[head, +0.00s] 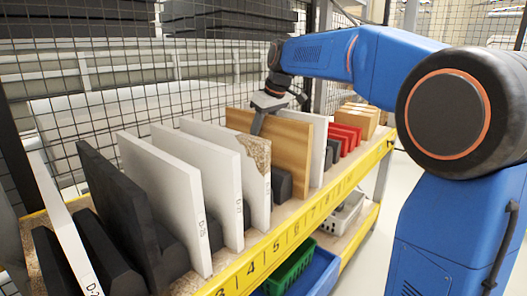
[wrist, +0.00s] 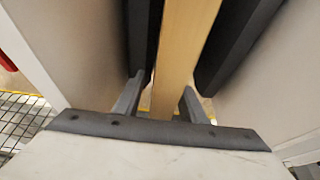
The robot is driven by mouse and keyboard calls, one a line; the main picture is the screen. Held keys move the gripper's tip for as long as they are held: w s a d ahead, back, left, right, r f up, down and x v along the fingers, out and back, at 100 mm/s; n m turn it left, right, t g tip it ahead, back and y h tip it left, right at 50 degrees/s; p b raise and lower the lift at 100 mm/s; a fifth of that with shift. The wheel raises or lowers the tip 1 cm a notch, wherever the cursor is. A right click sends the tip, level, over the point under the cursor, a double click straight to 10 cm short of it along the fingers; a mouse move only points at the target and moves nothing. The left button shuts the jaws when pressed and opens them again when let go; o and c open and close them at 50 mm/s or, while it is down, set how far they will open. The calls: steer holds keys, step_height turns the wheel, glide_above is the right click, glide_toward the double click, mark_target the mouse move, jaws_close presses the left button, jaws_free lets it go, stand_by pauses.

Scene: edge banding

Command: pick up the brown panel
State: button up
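The brown panel (head: 285,150) stands upright in the rack, in the middle of the row in the head view. In the wrist view its long narrow edge (wrist: 182,55) runs down between the two fingers. My gripper (head: 258,122) is at the panel's upper edge, with one finger seen in front of its face. In the wrist view my gripper (wrist: 162,95) has its fingers apart, one on each side of the panel. A gap shows at the left finger; the right finger is very close to the panel, and contact there is unclear.
A white panel with a chipped, bare-wood corner (head: 257,165) stands just left, and a white panel (head: 319,150) just right. Dark blocks (head: 283,183) separate the slots. Red blocks (head: 345,138) and cardboard boxes (head: 358,118) are further right. A mesh fence (head: 120,75) rises behind.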

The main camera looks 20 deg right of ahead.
jaws_close()
stand_by(1.4)
